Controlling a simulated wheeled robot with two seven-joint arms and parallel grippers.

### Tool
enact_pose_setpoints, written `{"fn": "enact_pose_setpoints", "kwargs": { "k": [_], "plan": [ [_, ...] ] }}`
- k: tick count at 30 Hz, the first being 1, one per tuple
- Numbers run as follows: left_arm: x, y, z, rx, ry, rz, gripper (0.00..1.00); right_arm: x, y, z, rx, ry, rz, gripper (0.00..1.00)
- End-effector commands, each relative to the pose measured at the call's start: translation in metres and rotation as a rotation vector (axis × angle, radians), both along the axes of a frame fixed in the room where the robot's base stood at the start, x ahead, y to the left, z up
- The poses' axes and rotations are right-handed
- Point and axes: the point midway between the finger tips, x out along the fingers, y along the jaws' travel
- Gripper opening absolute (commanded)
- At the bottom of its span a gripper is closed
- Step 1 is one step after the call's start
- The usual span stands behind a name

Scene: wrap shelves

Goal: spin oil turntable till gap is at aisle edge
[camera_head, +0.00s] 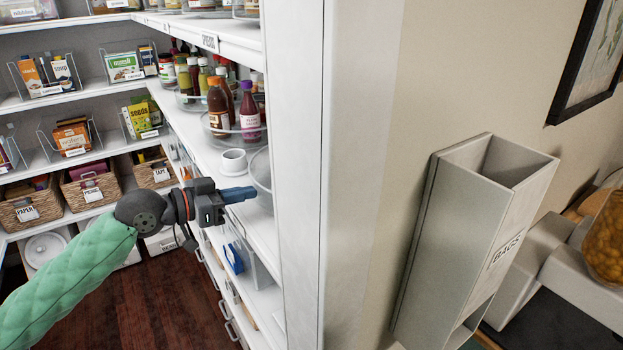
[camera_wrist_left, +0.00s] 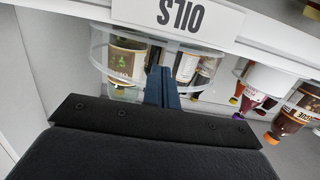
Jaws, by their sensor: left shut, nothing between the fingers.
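The oil turntable (camera_head: 261,172) is a clear round tray on the middle shelf, mostly hidden behind the white end panel in the head view. In the wrist view, which is upside down, its clear rim (camera_wrist_left: 98,50) holds several labelled bottles (camera_wrist_left: 126,60) behind an OILS label (camera_wrist_left: 182,14). My left gripper (camera_head: 250,194) has its blue fingers shut and empty, with the tips at the turntable's aisle side. The fingers also show in the wrist view (camera_wrist_left: 162,85), overlapping the tray between bottles. I cannot tell whether they touch the rim. No clear gap shows.
Another turntable (camera_head: 207,128) with sauce bottles (camera_head: 218,108) stands further along the shelf. A white bowl (camera_head: 233,160) sits between them. The white end panel (camera_head: 295,180) borders the shelf closely on the right. The aisle floor (camera_head: 150,300) is clear.

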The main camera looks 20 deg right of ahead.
Motion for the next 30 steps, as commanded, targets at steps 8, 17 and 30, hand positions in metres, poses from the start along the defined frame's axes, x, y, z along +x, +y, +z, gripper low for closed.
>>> {"fn": "enact_pose_setpoints", "kwargs": {
  "k": [8,17,30],
  "plan": [
    [-0.001,0.0,0.0,0.0,0.001,0.0,0.0,0.0,0.0,0.0,0.0,0.0,0.0,0.0],
    [-0.006,-0.004,0.001,0.0,0.0,0.0,0.0,0.0,0.0,0.005,0.0,0.0,0.0,0.0],
    [-0.021,-0.013,0.001,-0.001,0.0,0.001,0.0,0.0,0.0,0.013,0.0,0.0,0.0,0.0]
  ]
}}
